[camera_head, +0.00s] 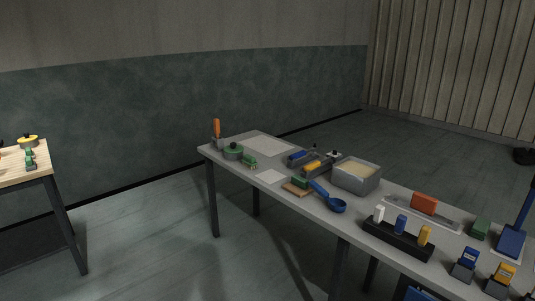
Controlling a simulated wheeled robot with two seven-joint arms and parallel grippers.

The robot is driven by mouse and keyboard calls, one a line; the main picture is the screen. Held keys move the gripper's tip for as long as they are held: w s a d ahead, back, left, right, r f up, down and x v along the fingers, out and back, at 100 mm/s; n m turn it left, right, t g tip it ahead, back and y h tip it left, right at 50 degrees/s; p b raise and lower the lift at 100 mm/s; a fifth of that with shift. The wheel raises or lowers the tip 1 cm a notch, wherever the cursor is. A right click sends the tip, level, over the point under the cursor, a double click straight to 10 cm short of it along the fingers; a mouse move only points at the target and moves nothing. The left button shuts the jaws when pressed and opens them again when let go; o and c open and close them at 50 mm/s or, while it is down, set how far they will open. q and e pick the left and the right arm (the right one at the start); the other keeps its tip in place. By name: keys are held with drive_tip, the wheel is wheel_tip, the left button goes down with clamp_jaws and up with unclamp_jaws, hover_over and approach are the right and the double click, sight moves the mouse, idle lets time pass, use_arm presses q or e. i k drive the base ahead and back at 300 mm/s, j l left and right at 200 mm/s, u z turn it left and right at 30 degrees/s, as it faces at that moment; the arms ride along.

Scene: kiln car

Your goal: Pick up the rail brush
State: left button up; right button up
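No part of either gripper shows in the head view. I cannot tell for certain which item is the rail brush. An orange block (425,203) stands on a flat grey strip at the right part of the long grey table (315,212). A small green block (480,228) lies to its right. A blue long-handled tool with a wide flat head (512,238) stands upright at the right edge. A tool with an upright orange handle (217,129) is at the table's far left corner. Bristles are too small to make out.
A wooden-topped table (25,170) stands at left. The floor between them is clear.

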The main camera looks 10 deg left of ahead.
sight(249, 159)
drive_tip(key=i+j+z, duration=0.3)
drive_tip(key=i+j, duration=0.3)
drive_tip(key=i, duration=0.45)
drive_tip(key=i+j+z, duration=0.35)
drive_tip(key=i+j, duration=0.5)
drive_tip(key=i, duration=0.15)
